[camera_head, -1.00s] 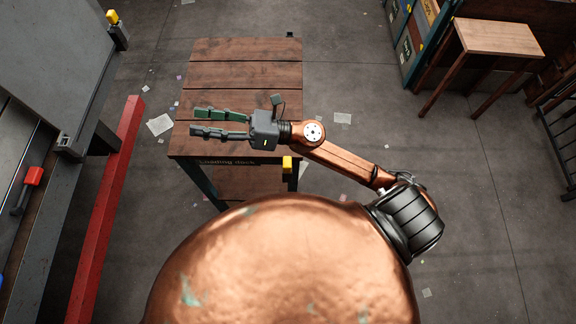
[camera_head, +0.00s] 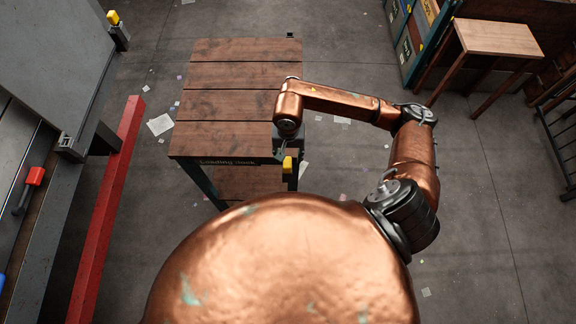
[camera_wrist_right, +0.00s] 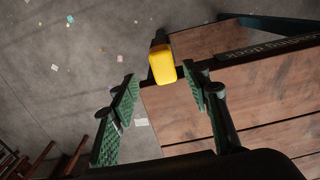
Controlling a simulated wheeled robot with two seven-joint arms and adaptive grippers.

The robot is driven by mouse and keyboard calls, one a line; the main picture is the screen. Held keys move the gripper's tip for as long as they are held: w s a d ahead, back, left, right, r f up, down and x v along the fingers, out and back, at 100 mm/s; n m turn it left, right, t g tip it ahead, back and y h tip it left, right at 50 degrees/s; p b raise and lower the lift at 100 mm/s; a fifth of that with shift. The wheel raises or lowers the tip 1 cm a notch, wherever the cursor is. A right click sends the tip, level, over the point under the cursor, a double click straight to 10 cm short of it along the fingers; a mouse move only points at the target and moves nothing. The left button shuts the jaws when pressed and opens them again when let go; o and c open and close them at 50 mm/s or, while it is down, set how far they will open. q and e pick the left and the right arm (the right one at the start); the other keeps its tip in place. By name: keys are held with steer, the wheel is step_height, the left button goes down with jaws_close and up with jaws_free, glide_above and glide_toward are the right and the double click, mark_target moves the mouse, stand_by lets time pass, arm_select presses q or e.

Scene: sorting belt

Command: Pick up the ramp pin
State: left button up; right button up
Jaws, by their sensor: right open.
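The ramp pin appears to be the yellow block (camera_head: 288,165) at the front right corner of the loading dock table (camera_head: 228,105). In the right wrist view the yellow block (camera_wrist_right: 162,64) shows just beyond and between the fingertips, closer to the right-hand finger. My right gripper (camera_wrist_right: 158,80) is open and empty, its green-padded fingers apart. In the head view my right wrist hides most of this gripper; only a grey part shows above the yellow block. I cannot tell how far the fingertips are from the block. My left gripper is in neither view.
The table top is bare. A red rail (camera_head: 105,205) runs along the left, with a second yellow piece (camera_head: 112,17) on a post beyond it. A small wooden table (camera_head: 498,37) stands at the upper right. The floor holds only paper scraps.

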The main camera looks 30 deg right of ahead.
mark_target(287, 162)
steer(key=f, duration=0.1)
steer(key=f+p, duration=0.1)
steer(key=f, duration=0.2)
steer(key=shift+a+f+p, duration=0.25)
steer(key=shift+p, duration=0.15)
steer(key=shift+f, duration=0.55)
steer(key=shift+c, duration=0.5)
jaws_close()
